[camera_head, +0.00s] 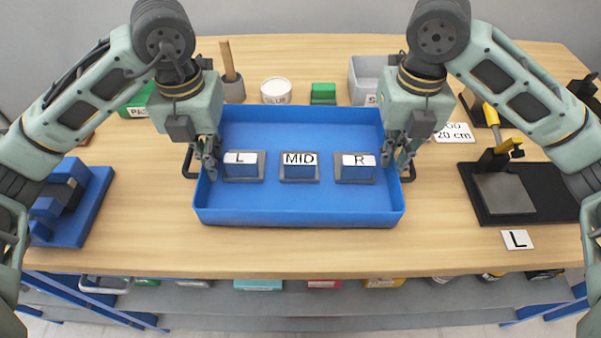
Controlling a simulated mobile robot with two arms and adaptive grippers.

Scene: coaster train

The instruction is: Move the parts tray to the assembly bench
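The blue parts tray (299,205) is at the middle of the wooden bench top and looks level. It holds three blocks in grey holders, labelled L (240,166), MID (299,167) and R (357,168). A dark handle (188,163) sticks out on its left side and another (411,168) on its right. My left gripper (209,168) points down at the left wall beside the handle. My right gripper (401,163) points down at the right wall beside the other handle. The fingers overlap the walls and handles, so I cannot tell whether they grip them.
Behind the tray stand a wooden-handled tool in a cup (233,85), a glue pot (275,91), a green block (323,93) and a grey bin (366,78). A blue fixture (75,203) is left. A black-based fixture (510,195) and an L card (517,240) are right.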

